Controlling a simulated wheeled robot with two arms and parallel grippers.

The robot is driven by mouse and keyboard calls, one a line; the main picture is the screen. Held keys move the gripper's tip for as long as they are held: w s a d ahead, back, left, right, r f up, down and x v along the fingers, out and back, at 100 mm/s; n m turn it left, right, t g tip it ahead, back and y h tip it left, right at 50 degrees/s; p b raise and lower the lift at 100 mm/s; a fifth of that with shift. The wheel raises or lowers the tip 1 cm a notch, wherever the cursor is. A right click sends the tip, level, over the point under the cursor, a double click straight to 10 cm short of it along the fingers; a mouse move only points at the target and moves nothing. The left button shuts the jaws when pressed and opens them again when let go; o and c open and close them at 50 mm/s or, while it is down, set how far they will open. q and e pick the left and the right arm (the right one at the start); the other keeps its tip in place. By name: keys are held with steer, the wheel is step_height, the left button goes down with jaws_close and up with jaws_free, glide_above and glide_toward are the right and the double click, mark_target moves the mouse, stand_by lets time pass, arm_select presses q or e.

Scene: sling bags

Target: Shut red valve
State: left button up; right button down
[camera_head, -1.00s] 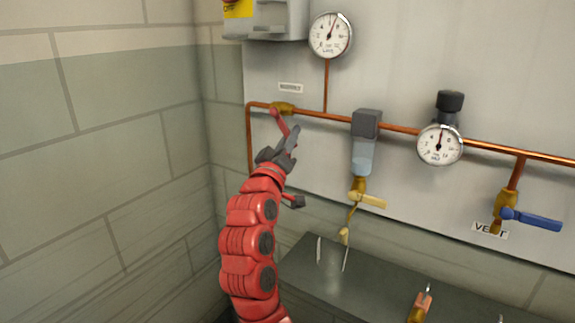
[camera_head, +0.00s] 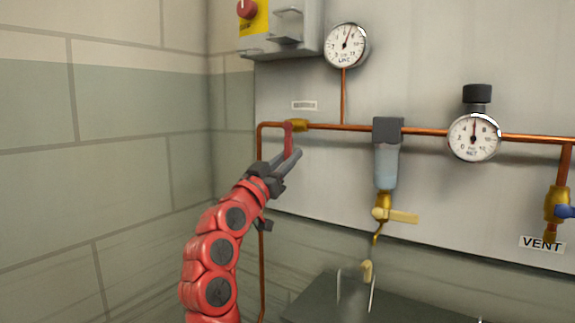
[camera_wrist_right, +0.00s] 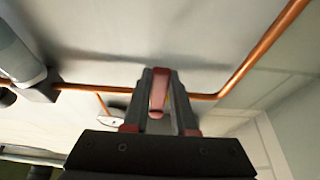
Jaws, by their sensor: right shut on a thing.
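The red valve has a brass body (camera_head: 299,125) on the copper pipe near its left corner. Its red lever (camera_head: 289,139) hangs nearly straight down, across the pipe's run. My right gripper (camera_head: 287,164) comes up from below on the red arm and is shut on the lower part of the lever. In the right wrist view the lever (camera_wrist_right: 157,92) lies between the two fingers of the gripper (camera_wrist_right: 164,100). The lever's lower end is partly hidden by the fingers in the head view. My left gripper is not in view.
A line gauge (camera_head: 346,45) stands above the pipe. To the right are a filter bowl (camera_head: 386,166) with a yellow drain lever (camera_head: 403,216), a net gauge (camera_head: 473,138) and a blue vent lever (camera_head: 565,211). A grey box (camera_head: 283,40) hangs above. A dark bench top (camera_head: 400,306) lies below.

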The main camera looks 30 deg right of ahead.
steer(key=shift+r, duration=0.15)
steer(key=c, duration=0.7)
jaws_free()
steer(key=shift+s+a+f, duration=0.1)
steer(key=shift+a+f, duration=0.15)
steer(key=shift+a, duration=0.3)
steer(key=p+v, duration=0.3)
steer(key=v, duration=1.3)
steer(key=shift+s+a+f, duration=0.1)
steer(key=shift+s+f, duration=0.05)
